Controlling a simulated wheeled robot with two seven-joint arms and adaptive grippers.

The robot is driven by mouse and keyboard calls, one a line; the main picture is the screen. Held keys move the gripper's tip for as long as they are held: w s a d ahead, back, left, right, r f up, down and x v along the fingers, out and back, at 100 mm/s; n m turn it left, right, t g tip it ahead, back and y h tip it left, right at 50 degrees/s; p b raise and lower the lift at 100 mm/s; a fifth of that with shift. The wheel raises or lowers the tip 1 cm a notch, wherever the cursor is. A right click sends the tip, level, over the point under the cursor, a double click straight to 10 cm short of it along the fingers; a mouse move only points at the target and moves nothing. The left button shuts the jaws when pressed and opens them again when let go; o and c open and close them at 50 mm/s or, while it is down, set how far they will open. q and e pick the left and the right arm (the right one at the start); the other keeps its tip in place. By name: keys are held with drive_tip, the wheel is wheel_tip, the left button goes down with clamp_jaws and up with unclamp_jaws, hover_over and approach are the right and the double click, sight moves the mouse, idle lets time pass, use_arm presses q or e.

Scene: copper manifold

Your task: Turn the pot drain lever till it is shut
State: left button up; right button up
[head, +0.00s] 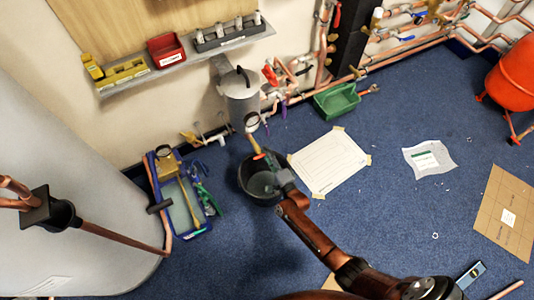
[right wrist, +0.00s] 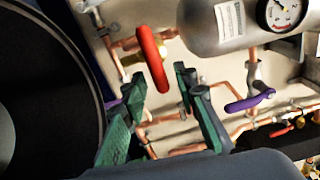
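The pot (head: 241,92) is a grey metal cylinder against the wall; its body and round gauge (right wrist: 282,12) also show at the top of the right wrist view. A red lever (right wrist: 151,58), which looks like the pot drain lever, stands out from a brass fitting. It shows as a small orange-red spot in the head view (head: 258,156). My right gripper (head: 272,170) is over the black bucket. In the right wrist view its green fingers (right wrist: 158,88) are open, and the lever's near end appears between their tips; contact cannot be told. My left gripper is not in view.
The black bucket (right wrist: 45,100) fills the left of the wrist view. A blue tray (head: 160,198) and a green bin (head: 336,101) flank the area.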

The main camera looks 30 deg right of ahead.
drive_tip(key=s, duration=1.2)
drive_tip(key=shift+d, duration=0.2)
